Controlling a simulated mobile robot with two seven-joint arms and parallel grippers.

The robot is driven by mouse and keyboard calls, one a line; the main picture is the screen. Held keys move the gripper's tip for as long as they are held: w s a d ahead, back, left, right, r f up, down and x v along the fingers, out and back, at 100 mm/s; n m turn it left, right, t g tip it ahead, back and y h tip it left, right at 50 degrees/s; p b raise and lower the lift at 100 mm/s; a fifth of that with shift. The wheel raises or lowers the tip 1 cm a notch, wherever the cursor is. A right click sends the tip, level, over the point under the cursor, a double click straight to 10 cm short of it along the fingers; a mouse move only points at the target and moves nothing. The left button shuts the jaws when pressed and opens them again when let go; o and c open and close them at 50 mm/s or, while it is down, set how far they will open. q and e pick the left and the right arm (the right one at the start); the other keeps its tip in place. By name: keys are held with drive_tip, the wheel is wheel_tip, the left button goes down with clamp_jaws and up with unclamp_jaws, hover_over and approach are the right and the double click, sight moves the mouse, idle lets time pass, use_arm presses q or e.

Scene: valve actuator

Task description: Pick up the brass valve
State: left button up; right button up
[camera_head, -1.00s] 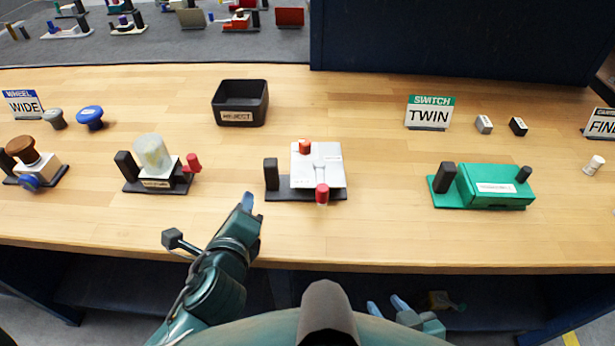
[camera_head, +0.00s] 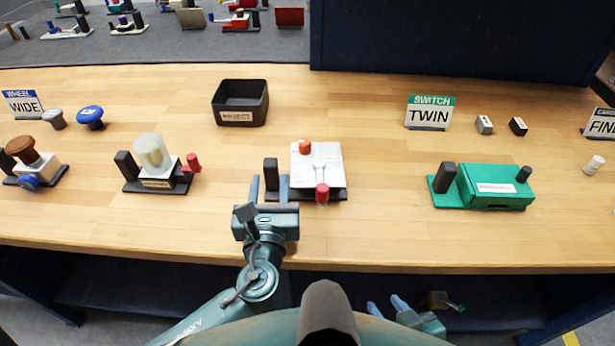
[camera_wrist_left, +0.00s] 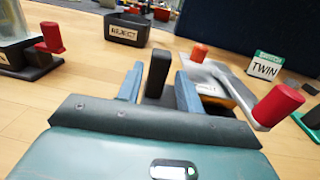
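No part is plainly recognisable as a brass valve. A small dull yellow-brown object (camera_head: 438,299) shows in shadow below the table edge, too dark to identify. In the head view, the middle fixture has a light grey plate (camera_head: 328,177), an orange knob (camera_head: 305,146), a red handle (camera_head: 322,194) and an upright black post (camera_head: 271,174). My left gripper (camera_head: 269,189) is open, its fingers on either side of the post. The left wrist view shows the post (camera_wrist_left: 157,73) between the fingers with gaps. My right gripper (camera_head: 386,305) is low at the front, fingers apart and empty.
A black REJECT bin (camera_head: 240,117) stands behind. To the left is a fixture with a clear cover (camera_head: 152,155) and red knob. To the right is a green box fixture (camera_head: 495,187). A TWIN sign (camera_head: 430,114) stands at the back. The front table strip is mostly clear.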

sight(270, 173)
use_arm(q)
drive_tip(key=w, duration=0.5)
drive_tip(key=shift+w+a, duration=0.1)
drive_tip(key=shift+a, duration=0.1)
clamp_jaws()
drive_tip(key=shift+r, duration=0.15)
